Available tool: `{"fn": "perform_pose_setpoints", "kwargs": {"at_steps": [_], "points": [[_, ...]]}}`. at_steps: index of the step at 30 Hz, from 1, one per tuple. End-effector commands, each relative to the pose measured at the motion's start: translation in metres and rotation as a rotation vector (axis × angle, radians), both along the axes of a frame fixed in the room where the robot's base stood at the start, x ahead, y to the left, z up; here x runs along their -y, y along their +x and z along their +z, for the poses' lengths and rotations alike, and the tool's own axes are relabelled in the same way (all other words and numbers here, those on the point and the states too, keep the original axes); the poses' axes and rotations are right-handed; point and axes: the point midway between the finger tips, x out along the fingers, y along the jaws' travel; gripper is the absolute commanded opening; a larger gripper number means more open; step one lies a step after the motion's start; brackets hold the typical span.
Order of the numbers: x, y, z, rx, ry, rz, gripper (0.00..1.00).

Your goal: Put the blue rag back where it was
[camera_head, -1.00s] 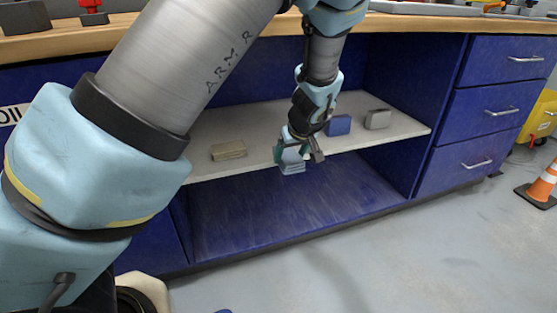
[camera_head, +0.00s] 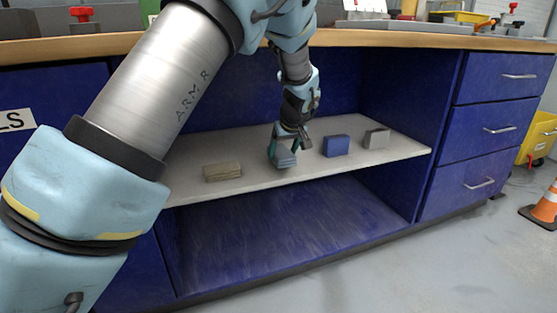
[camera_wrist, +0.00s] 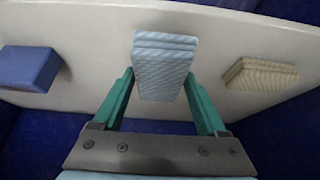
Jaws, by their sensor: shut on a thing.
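The blue rag (camera_head: 285,160) is a folded, pale blue cloth with a fine pattern. In the wrist view the rag (camera_wrist: 165,68) sits between the two green fingers. My gripper (camera_head: 283,153) is shut on it, also seen in the wrist view (camera_wrist: 163,92). It holds the rag over the front part of the pale shelf (camera_head: 260,182), in the gap between a tan folded cloth (camera_head: 223,172) and a dark blue block-like item (camera_head: 336,146). I cannot tell whether the rag touches the shelf.
The tan cloth also shows at right in the wrist view (camera_wrist: 260,73), the dark blue item at left (camera_wrist: 28,68). A grey-beige block (camera_head: 377,139) lies farther right. The wooden worktop (camera_head: 400,39) overhangs the shelf. Drawers (camera_head: 490,130) stand right; an orange cone (camera_head: 543,207) is beyond.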

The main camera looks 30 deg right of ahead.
Motion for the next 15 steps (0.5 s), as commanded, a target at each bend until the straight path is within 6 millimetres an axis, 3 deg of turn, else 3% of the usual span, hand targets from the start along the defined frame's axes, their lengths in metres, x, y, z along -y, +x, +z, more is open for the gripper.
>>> {"fn": "perform_pose_setpoints", "kwargs": {"at_steps": [3, 11, 15], "points": [[0.003, 0.020, -0.001, 0.000, -0.002, 0.001, 0.23], [0.004, 0.038, -0.001, 0.000, -0.001, 0.000, 0.23], [0.004, 0.036, -0.025, -0.003, 0.002, -0.001, 0.23]]}}
